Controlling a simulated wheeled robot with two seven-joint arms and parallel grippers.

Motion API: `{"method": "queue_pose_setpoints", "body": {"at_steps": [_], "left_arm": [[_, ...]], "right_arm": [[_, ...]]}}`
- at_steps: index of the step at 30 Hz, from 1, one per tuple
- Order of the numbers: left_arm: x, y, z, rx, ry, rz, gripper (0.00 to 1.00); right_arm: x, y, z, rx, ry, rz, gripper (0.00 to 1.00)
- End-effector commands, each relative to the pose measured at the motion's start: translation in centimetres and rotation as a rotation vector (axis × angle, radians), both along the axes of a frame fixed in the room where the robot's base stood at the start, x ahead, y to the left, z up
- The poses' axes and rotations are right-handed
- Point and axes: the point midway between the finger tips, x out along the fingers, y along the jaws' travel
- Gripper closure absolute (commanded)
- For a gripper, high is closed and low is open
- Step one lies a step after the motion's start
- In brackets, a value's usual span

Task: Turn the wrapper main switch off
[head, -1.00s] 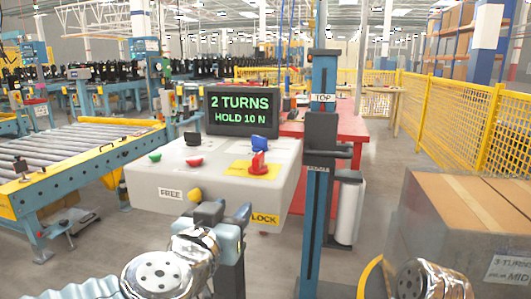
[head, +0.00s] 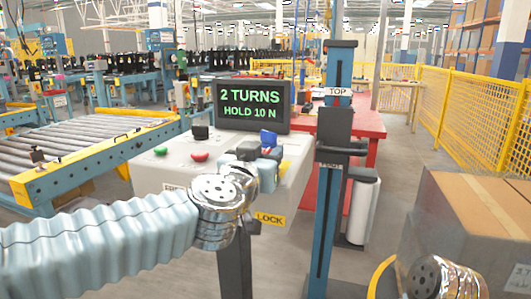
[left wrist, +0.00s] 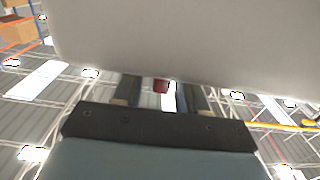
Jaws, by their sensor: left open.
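The wrapper's control box (head: 150,178) has a light top with knobs and buttons. In the earlier head frame the red main switch stands on a yellow plate at its right side. In the left wrist view a small red piece (left wrist: 160,86), probably the switch handle, appears between the two open fingers of the left gripper (left wrist: 160,92). I cannot tell if they touch it. My right gripper is out of view.
Behind the switch is a blue knob (head: 268,136). A black knob (head: 200,132), green button (head: 160,151) and red button (head: 200,157) sit left. A screen (head: 252,105) reads "2 TURNS HOLD 10 N". A blue mast (head: 330,190) stands close right, with a carton (head: 470,220) beyond.

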Motion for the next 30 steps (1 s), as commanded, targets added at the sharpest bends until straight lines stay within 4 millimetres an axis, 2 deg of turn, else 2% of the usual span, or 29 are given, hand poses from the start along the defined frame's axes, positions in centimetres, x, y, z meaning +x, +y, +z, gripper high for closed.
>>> {"method": "queue_pose_setpoints", "body": {"at_steps": [3, 11, 19, 30], "left_arm": [[0.61, -0.18, -0.03, 0.000, 0.000, 0.000, 0.58], [0.68, -0.20, -0.02, 0.000, 0.000, 0.000, 0.58], [0.66, -0.19, -0.02, 0.000, 0.000, 0.000, 1.00], [0.64, -0.29, -0.04, -0.001, 0.000, 0.038, 1.00]], "right_arm": [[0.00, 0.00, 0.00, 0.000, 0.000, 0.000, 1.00], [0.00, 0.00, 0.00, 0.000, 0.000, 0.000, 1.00], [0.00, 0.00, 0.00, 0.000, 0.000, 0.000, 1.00], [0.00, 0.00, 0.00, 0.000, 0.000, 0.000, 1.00]]}}
